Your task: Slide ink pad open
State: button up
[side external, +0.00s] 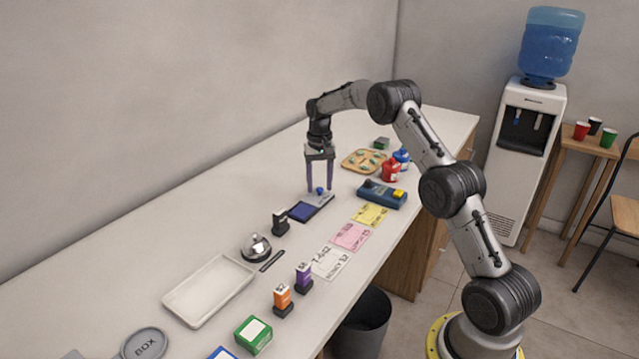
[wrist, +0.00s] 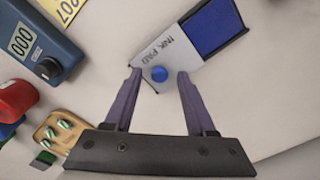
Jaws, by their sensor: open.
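The ink pad (side external: 304,212) lies on the white counter, with its blue pad surface showing beside a grey cover. In the wrist view the grey cover (wrist: 178,52) reads "INK PAD" and carries a round blue knob (wrist: 159,74). The blue pad (wrist: 214,26) shows past the cover's far end. My gripper (side external: 319,188) is above the cover's knob end, pointing down. In the wrist view its two purple fingers (wrist: 160,78) are open, one on each side of the knob. I cannot tell whether either finger touches it.
A blue device (side external: 381,194) with a yellow part lies to the right. Coloured paper slips (side external: 350,236), a black stamp (side external: 280,221), a bell (side external: 256,247) and a white tray (side external: 208,290) lie nearer the camera. A wooden tray (side external: 364,160) and red bottle (side external: 390,171) stand behind.

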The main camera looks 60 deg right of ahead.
notch_tip(320, 180, up, 14)
dwell(0.6)
jog(key=shift+f, duration=0.1)
notch_tip(320, 180, up, 7)
jog(key=t, duration=0.1)
send_over(319, 189)
jog(key=a, duration=0.4)
jog(key=s+a+r+n+t, duration=0.1)
jog(key=s+a+r+n, duration=0.15)
jog(key=a+r, duration=0.4)
jog(key=s+a+r+n+t, duration=0.1)
jog(key=s+a+r, duration=0.25)
jog(key=s, duration=0.25)
jog(key=s+a+r+t, duration=0.1)
jog(key=s+a+r, duration=0.1)
jog(key=s+a, duration=0.3)
jog(key=s+a+f+n+t, duration=0.1)
jog(key=s+a+f+n, duration=0.15)
jog(key=s, duration=0.55)
jog(key=s+a+f+n, duration=0.1)
jog(key=s+a+f, duration=0.1)
jog(key=s+a, duration=0.35)
jog(key=s+f+n, duration=0.2)
jog(key=s+f, duration=0.5)
jog(key=f, duration=0.4)
jog(key=shift+s+d+t, duration=0.3)
jog(key=shift+s+d, duration=0.05)
